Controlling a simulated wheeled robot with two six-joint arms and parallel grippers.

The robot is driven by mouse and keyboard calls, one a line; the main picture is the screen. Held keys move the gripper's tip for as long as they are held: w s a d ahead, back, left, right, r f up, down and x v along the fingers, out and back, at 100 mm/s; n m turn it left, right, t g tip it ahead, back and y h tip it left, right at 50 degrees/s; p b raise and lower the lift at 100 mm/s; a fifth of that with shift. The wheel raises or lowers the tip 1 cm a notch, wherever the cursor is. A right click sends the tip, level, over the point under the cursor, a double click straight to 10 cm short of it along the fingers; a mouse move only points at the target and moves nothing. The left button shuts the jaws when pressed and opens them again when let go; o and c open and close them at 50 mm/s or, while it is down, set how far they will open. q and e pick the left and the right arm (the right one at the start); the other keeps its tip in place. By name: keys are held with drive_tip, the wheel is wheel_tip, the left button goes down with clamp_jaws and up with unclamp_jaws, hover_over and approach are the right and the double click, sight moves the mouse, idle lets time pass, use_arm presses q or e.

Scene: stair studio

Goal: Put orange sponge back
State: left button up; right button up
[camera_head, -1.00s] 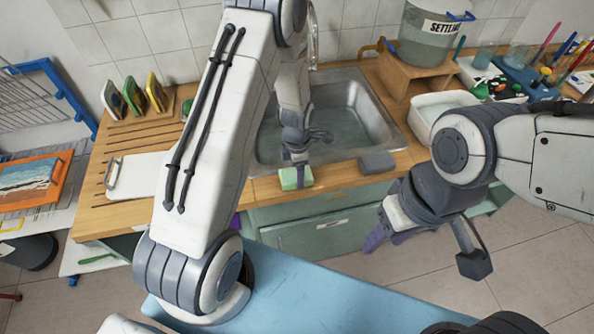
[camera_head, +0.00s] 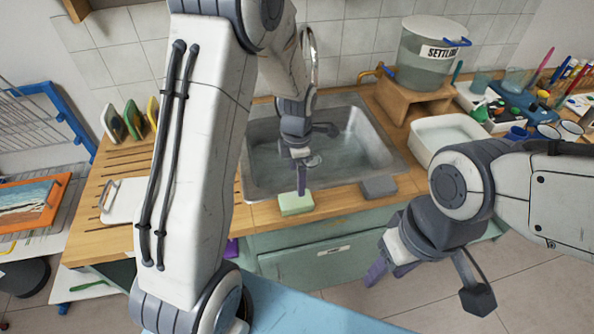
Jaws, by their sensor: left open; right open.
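I make out no clearly orange sponge. A pale green block, probably a sponge (camera_head: 296,203), lies on the wooden counter at the sink's front edge. My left gripper (camera_head: 312,158) is open above it, with one finger pointing down just over or behind the block; whether they touch I cannot tell. My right gripper (camera_head: 428,280) is open and empty, low in front of the counter at the right.
The sink (camera_head: 258,165) lies behind the pale block. A grey block (camera_head: 379,187) lies right of it on the rim. A white basin (camera_head: 424,150) and a settling bucket (camera_head: 425,72) stand at the right. My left arm hides much of the counter's left part.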

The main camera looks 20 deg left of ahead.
use_arm(q)
drive_tip(key=s+d+r+m, duration=1)
drive_tip(key=s+d+m, duration=0.1)
drive_tip(key=m, duration=0.5)
drive_tip(key=s+d+r+m+h, duration=0.1)
drive_tip(key=s+d+r+m, duration=0.1)
drive_tip(key=s+m, duration=1.1)
drive_tip(key=d+m+b, duration=0.1)
drive_tip(key=m, duration=0.2)
